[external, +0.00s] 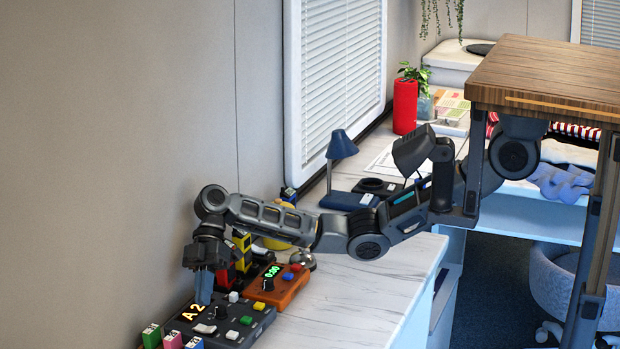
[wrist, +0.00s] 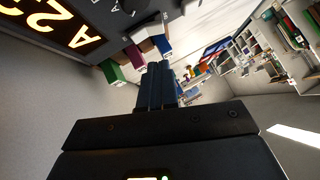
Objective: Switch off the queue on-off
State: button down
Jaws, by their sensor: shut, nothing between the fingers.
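The queue box (external: 258,318) is dark grey and lies on the white counter at the lower left. Its lit display (external: 190,312) reads "A2", with the rest hidden by my fingers. A white rocker switch (external: 204,328) sits on its front part, beside a black knob and several coloured buttons. My gripper (external: 204,300) points down over the display, behind the rocker, with its blue-grey fingers together and empty. I cannot tell if the fingertips touch the box. In the wrist view my fingers (wrist: 156,80) show closed, with the lit display (wrist: 50,25) at upper left.
Green (external: 151,336), pink (external: 172,340) and blue blocks stand along the box's left side. An orange device (external: 285,290) with a green display stands just behind it on the right. Red and yellow items and a bell are near my forearm. The right counter strip is clear.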

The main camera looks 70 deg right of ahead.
aim_at(209, 329)
jog(key=shift+s+a+f, duration=0.1)
jog(key=shift+s+f, duration=0.15)
jog(key=shift+f, duration=0.45)
jog(key=shift+s+a+f, duration=0.1)
jog(key=shift+s+f, duration=0.2)
jog(key=shift+f, duration=0.4)
jog(key=shift+s+f, duration=0.25)
jog(key=shift+f, duration=0.45)
